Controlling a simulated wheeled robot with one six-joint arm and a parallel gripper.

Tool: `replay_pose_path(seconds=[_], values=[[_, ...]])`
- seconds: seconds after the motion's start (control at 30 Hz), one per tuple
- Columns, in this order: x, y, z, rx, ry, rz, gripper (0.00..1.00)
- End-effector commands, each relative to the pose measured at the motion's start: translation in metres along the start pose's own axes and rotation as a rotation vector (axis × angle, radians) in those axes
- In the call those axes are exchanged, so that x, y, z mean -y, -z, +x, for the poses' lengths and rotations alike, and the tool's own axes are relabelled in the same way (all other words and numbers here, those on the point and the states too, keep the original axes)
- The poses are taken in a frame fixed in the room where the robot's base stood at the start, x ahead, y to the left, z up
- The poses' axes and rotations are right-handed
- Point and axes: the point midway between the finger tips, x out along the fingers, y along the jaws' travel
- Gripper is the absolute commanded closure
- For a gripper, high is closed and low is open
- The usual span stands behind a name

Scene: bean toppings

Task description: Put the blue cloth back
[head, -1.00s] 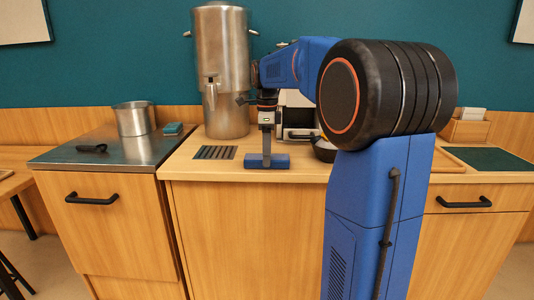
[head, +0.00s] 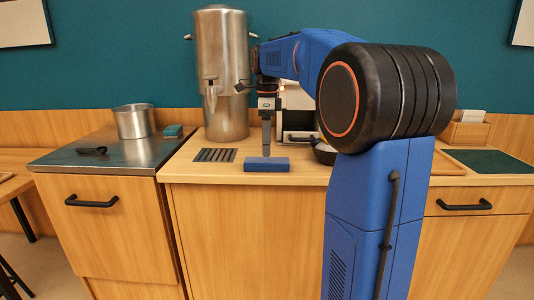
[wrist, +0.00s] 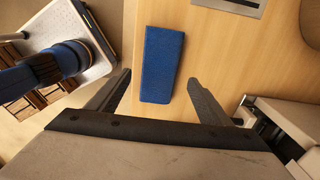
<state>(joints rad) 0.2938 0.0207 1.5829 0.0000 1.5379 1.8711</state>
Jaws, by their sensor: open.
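The blue cloth (head: 266,164) is a flat, folded block lying on the wooden counter near its front edge, to the right of the slotted drain plate. In the wrist view the cloth (wrist: 162,65) lies flat and whole on the wood. My gripper (head: 266,154) is above the cloth, pointing down. In the wrist view my gripper's two fingers (wrist: 158,84) are spread apart, with the cloth beyond and between them and nothing held.
A steel urn (head: 224,75) stands behind the drain plate (head: 215,155). A steel pot (head: 134,121) and a small blue-topped sponge (head: 173,131) sit on the dark metal top at left. A dark bowl (head: 325,153) is right of the cloth. A green mat (head: 488,161) lies far right.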

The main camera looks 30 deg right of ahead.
Motion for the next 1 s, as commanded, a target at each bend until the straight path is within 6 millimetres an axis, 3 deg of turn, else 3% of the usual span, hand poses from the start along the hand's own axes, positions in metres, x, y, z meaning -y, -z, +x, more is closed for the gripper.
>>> replay_pose_path(seconds=[0.2, 0.43, 0.77, 0.87, 1.0], values=[[0.001, 0.0, -0.041, 0.0, 0.001, 0.0, 0.27], [0.0, 0.0, -0.065, 0.0, 0.0, 0.0, 0.27], [-0.004, -0.001, -0.07, 0.001, 0.003, -0.017, 0.27], [-0.018, -0.002, -0.067, 0.005, 0.018, -0.094, 0.27], [-0.057, -0.006, -0.054, 0.011, 0.059, -0.311, 0.27]])
